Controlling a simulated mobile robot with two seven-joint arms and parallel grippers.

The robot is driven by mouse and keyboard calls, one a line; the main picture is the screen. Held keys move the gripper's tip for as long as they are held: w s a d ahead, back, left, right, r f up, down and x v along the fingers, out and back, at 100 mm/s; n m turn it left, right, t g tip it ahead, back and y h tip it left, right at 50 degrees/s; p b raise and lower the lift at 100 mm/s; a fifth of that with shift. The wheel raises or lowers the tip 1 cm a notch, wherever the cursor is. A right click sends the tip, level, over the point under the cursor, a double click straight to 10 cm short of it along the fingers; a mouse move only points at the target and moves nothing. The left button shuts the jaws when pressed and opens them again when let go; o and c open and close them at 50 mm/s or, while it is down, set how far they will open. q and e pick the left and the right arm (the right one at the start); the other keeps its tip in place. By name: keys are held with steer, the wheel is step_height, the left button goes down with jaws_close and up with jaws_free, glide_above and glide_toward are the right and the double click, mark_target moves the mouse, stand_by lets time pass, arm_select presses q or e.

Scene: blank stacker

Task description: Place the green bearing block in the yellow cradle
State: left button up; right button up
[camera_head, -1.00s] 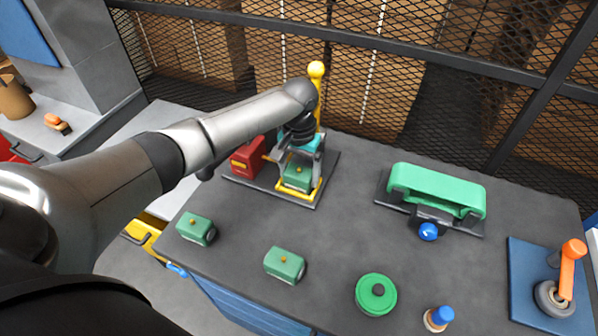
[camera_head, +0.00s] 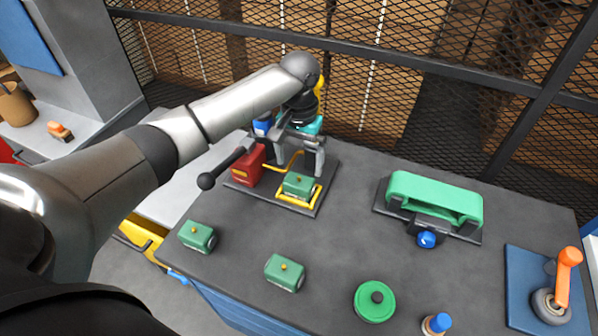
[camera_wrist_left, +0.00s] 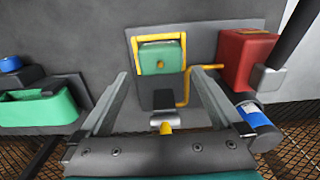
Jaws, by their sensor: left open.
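The wrist view also shows the block (camera_wrist_left: 160,58) inside the yellow cradle frame (camera_wrist_left: 134,52). My left gripper (camera_head: 299,168) is open and empty, just behind and above the block, with its fingers apart from it. The wrist view shows the two spread fingers (camera_wrist_left: 160,75) with nothing between them. Two more green blocks stand on the table, one at the left (camera_head: 197,236) and one at front centre (camera_head: 285,272). My right gripper is not in view.
A red block (camera_head: 247,166), a black ball-ended lever (camera_head: 207,181) and a blue cylinder (camera_wrist_left: 257,118) are beside the cradle. A green clamp fixture (camera_head: 435,196), green disc (camera_head: 375,301) and orange-handled device (camera_head: 568,262) stand rightward. The table's middle is clear.

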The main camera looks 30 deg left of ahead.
mark_target(299, 178)
arm_select(q)
steer(key=shift+r, duration=2.4)
